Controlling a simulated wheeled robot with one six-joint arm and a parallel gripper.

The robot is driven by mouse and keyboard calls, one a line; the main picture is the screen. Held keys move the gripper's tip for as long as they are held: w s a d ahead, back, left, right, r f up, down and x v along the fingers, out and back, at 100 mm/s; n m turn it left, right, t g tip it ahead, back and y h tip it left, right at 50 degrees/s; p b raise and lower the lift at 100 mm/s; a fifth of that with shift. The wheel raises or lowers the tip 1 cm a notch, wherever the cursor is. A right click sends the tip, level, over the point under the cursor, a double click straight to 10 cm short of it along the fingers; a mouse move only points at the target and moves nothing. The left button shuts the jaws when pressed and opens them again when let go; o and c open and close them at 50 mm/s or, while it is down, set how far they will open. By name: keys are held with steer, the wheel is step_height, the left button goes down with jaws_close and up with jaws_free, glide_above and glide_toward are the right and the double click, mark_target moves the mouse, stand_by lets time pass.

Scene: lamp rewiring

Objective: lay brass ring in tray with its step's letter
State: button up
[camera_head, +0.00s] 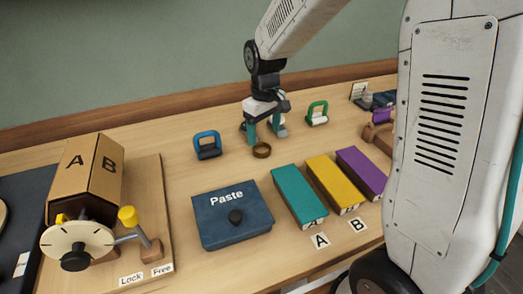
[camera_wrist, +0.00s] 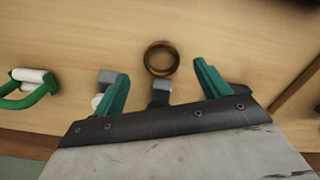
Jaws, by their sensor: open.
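A brass ring (camera_head: 262,150) lies flat on the wooden table in the middle; it also shows in the wrist view (camera_wrist: 161,58). My gripper (camera_head: 262,135) is open and empty just behind and above the ring. In the wrist view the ring sits ahead of the gap between the two green fingers (camera_wrist: 164,82), untouched. Three long boxes or trays stand to the right front: teal (camera_head: 296,193), yellow (camera_head: 334,180) and purple (camera_head: 362,170). A card with letter A (camera_head: 320,241) lies before the teal one, and a card with B (camera_head: 357,225) before the yellow one.
A blue box marked Paste (camera_head: 229,218) stands in front of the ring. Blue (camera_head: 207,146) and green (camera_head: 317,114) handled objects stand to either side. A cardboard A/B block and dial (camera_head: 77,245) are at left, with Lock and Free labels.

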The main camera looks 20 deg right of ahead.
mark_target(264, 145)
step_height(264, 145, down, 6)
steer(key=shift+r, duration=0.1)
steer(key=c, duration=1.1)
steer(key=shift+r, duration=0.15)
steer(key=shift+c, duration=0.2)
